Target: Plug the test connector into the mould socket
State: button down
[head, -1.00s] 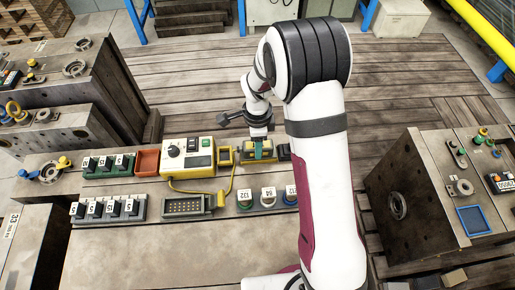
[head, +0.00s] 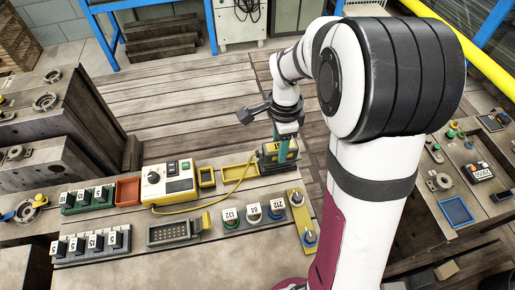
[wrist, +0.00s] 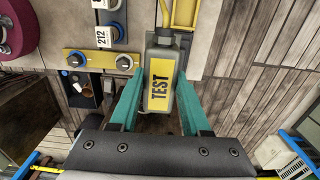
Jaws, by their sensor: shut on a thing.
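The test connector (wrist: 160,84) is a grey block with a yellow TEST label. My gripper (wrist: 158,95) has its green fingers shut on its two sides, and it also shows in the head view (head: 271,151), near the right end of the bench block. A yellow cable (head: 225,189) runs from it to the yellow tester box (head: 168,183). The likely mould socket (head: 170,233), a grey housing with rows of pale contacts and a yellow latch (head: 205,221), lies uncovered left of and nearer than my gripper. The connector's underside is hidden, so its clearance cannot be told.
Knobs labelled 132 (head: 231,217), 84 (head: 254,212) and 212 (head: 277,209) stand between socket and yellow plate (head: 296,208). An orange tray (head: 128,190) and rows of numbered black plugs (head: 90,243) lie left. The near bench top (head: 200,268) is clear.

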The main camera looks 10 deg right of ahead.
jog(key=shift+s+r, duration=0.1)
jog(key=shift+r, duration=0.1)
jog(key=s+a+f, duration=0.1)
jog(key=s+a, duration=0.1)
jog(key=a, duration=1.7)
jog(key=s+a+f, duration=0.2)
jog(key=s+a, duration=0.6)
jog(key=a, duration=0.4)
jog(key=shift+w+f, duration=0.15)
jog(key=shift+f, duration=2.35)
jog(key=shift+f, duration=0.1)
jog(key=shift+f, duration=0.4)
jog(key=shift+f, duration=0.15)
jog(key=shift+f, duration=0.2)
